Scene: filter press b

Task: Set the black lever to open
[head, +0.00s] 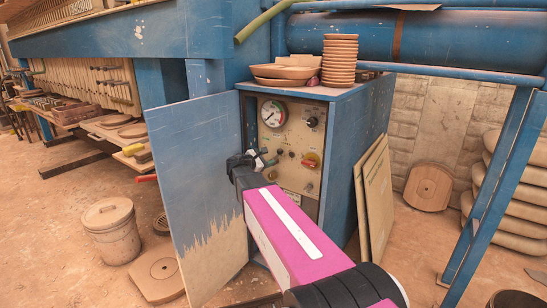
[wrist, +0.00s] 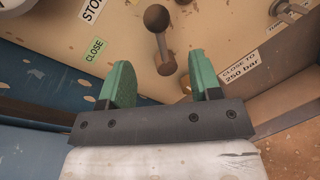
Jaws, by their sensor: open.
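The black lever (wrist: 157,20) shows in the wrist view, with a round ball knob on a short shaft that runs down to a brownish pivot on the beige panel. The knob points toward the top of the picture, tilted slightly left. My gripper (wrist: 159,62) is open, its two green fingers apart on either side of the lever's pivot end, with no clear contact. A green CLOSE label (wrist: 95,50) lies left of the lever. In the head view my gripper (head: 265,161) is at the left part of the control panel (head: 290,178); I cannot make out the lever surely there.
The panel carries a pressure gauge (head: 273,113), a black knob (head: 312,122) and a red-yellow switch (head: 310,160). The open blue cabinet door (head: 190,150) stands left of my arm. Boards (head: 375,200) lean at right. Bowls (head: 285,72) and stacked dishes (head: 340,60) sit on top.

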